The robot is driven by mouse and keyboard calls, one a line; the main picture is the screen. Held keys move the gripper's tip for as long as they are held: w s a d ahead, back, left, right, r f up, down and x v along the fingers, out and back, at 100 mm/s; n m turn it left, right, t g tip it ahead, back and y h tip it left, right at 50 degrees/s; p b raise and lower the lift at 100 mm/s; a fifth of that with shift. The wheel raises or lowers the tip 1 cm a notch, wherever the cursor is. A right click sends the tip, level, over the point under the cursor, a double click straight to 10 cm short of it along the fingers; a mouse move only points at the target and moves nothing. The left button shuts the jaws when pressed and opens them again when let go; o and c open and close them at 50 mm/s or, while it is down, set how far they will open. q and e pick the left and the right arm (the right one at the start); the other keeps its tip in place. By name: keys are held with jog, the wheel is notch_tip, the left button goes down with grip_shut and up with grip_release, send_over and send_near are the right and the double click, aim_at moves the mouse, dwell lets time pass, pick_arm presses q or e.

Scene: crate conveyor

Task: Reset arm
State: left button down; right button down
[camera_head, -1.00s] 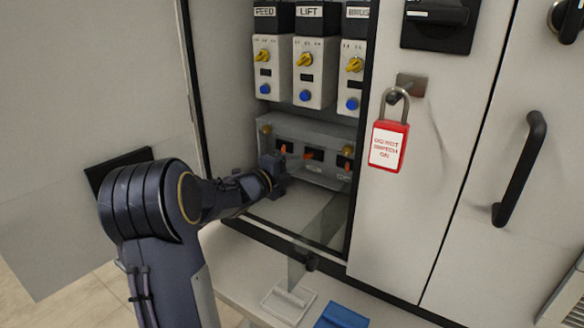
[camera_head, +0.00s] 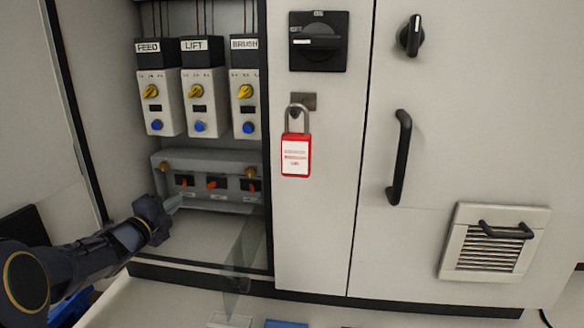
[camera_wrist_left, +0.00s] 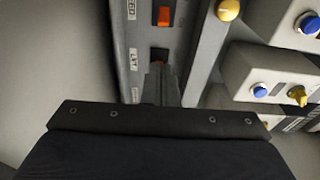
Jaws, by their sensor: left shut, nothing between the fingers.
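My left arm comes in from the left in the head view. Its gripper (camera_head: 172,203) is shut and empty, inside the open cabinet bay at the lower left of the switch box (camera_head: 205,157). In the left wrist view the closed fingers (camera_wrist_left: 162,84) point at the strip of orange rockers, in line with the one by the LIFT label, which they partly hide. I cannot tell whether they touch it. Another orange rocker (camera_wrist_left: 165,17) shows clear above. In the head view orange rockers (camera_head: 212,184) sit in a row.
Above are the FEED (camera_head: 157,105), LIFT (camera_head: 200,103) and BRUSH (camera_head: 243,103) modules with yellow knobs and blue buttons. A red padlock (camera_head: 295,155) hangs on the cabinet front beside the bay. A clear flap (camera_head: 243,248) stands at the bay's lower right.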

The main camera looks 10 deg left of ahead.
pick_arm(q)
jog(key=s+d+f+n+g+y, duration=0.1)
jog(key=s+d+n+g+y, duration=0.4)
jog(key=s+n, duration=0.85)
jog(key=s+d+f+n+g+h, duration=0.35)
jog(key=s+d+f, duration=0.25)
jog(key=s+d, duration=0.4)
jog(key=s+d+f+n+g+h, duration=0.3)
jog(key=s+d+f+g+h, duration=0.15)
jog(key=s+d, duration=0.55)
notch_tip(320, 180, up, 19)
jog(key=p, duration=1.9)
jog(key=shift+s+d+f+t+p, duration=0.15)
jog(key=shift+s+t+p, duration=0.15)
jog(key=shift+p, duration=0.05)
